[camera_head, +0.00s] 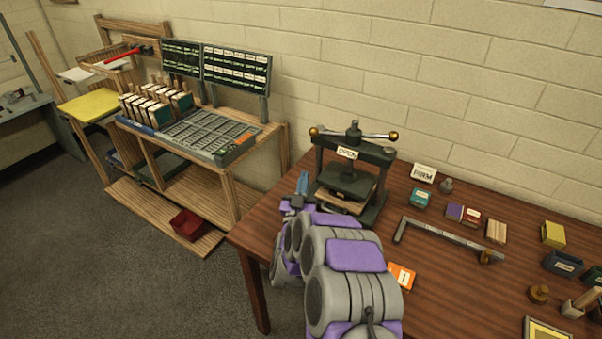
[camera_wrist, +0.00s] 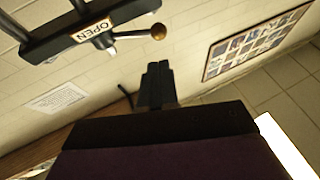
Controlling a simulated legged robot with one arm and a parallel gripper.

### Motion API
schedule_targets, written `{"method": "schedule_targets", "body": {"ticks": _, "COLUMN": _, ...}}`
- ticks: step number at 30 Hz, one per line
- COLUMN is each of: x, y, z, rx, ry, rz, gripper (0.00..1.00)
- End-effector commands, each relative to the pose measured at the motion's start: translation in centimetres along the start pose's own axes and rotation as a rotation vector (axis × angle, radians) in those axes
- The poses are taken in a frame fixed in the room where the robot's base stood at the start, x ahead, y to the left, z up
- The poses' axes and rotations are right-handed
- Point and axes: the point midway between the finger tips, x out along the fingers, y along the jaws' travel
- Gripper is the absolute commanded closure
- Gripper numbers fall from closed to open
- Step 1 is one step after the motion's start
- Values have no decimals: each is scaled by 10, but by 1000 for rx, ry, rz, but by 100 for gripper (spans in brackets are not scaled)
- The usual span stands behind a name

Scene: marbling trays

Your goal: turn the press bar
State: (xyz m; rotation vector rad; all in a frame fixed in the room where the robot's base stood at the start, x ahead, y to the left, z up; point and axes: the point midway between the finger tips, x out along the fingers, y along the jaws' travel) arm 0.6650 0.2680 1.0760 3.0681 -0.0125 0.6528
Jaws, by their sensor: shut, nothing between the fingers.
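The press (camera_head: 376,153) is a dark metal frame at the back of the brown table, with an OPEN label on its top beam. Its press bar (camera_head: 371,136) is a light rod lying across the top, with a brass ball on each end and a dark hub in the middle. In the wrist view the press bar (camera_wrist: 132,34) shows at upper left, one brass ball pointing right. My gripper (camera_wrist: 158,70) is shut and empty, below and apart from that ball. In the head view my arm hides most of it, just left of the press.
A long metal bar (camera_head: 450,236) lies on the table (camera_head: 330,298) right of the press. Small boxes, a FORM card (camera_head: 423,173) and an orange card (camera_head: 401,276) are around it. A wooden rack (camera_head: 215,178) stands at left. A framed picture (camera_wrist: 250,42) hangs on the wall.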

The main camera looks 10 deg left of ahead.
Motion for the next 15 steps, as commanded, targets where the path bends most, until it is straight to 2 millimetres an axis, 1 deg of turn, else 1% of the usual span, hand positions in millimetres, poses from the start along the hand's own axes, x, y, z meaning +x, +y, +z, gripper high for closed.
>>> {"method": "schedule_targets", "body": {"ticks": 1, "x": 9, "y": 1, "z": 0, "rx": 1, "ry": 3, "rz": 2, "gripper": 100}}
{"method": "schedule_targets", "body": {"ticks": 6, "x": 39, "y": 0, "z": 0, "rx": 4, "ry": 2, "rz": 0, "gripper": 100}}
{"method": "schedule_targets", "body": {"ticks": 15, "x": 86, "y": 0, "z": -1, "rx": 4, "ry": 3, "rz": -1, "gripper": 100}}
